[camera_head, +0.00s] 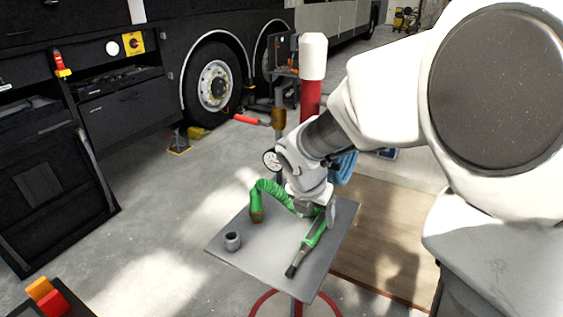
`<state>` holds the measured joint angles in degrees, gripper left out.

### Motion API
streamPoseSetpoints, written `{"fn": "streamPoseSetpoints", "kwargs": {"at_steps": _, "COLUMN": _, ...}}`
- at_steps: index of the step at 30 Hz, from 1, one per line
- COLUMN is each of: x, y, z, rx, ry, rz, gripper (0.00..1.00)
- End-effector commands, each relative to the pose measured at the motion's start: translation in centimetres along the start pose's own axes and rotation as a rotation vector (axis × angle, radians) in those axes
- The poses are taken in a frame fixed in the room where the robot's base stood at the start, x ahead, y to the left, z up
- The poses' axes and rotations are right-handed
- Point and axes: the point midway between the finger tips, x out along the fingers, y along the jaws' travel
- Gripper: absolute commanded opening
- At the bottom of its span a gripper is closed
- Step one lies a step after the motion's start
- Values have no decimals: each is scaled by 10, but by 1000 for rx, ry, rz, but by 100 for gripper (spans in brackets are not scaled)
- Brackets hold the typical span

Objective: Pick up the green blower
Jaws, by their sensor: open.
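A slim green tool with a dark tip, which looks like the green blower (312,236), lies on the small grey table (262,262). Its dark end points toward the table's front edge. A green ribbed hose (268,187) arches up at the table's back left and ends in a brownish tip on the tabletop. My gripper (328,214) is low over the table's back right, at the upper end of the green tool. It is open. The wrist hides part of the hose, and I cannot tell whether the fingers touch the tool.
A small grey cup (232,241) stands on the table's left side. A red and white post (312,70) rises behind my wrist. A dark coach with a wheel (214,86) fills the back left.

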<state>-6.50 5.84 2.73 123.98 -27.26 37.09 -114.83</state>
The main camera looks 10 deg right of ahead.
Motion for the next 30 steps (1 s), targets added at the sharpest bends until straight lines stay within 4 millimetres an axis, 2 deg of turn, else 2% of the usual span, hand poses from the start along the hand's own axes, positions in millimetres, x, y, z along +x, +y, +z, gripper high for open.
{"fn": "streamPoseSetpoints", "kwargs": {"at_steps": 5, "x": 12, "y": 0, "z": -1, "rx": 0, "ry": 1, "rz": -1, "gripper": 75}}
{"fn": "streamPoseSetpoints", "kwargs": {"at_steps": 12, "x": 47, "y": 2, "z": -8, "rx": -1, "ry": 2, "rz": -2, "gripper": 75}}
{"fn": "streamPoseSetpoints", "kwargs": {"at_steps": 15, "x": 56, "y": 3, "z": -8, "rx": 0, "ry": 1, "rz": 0, "gripper": 75}}
{"fn": "streamPoseSetpoints", "kwargs": {"at_steps": 23, "x": 58, "y": 3, "z": -7, "rx": 0, "ry": 0, "rz": 0, "gripper": 75}}
{"fn": "streamPoseSetpoints", "kwargs": {"at_steps": 26, "x": 58, "y": 3, "z": -7, "rx": 1, "ry": 0, "rz": 0, "gripper": 61}}
{"fn": "streamPoseSetpoints", "kwargs": {"at_steps": 30, "x": 58, "y": 3, "z": -7, "rx": 1, "ry": 0, "rz": 0, "gripper": 35}}
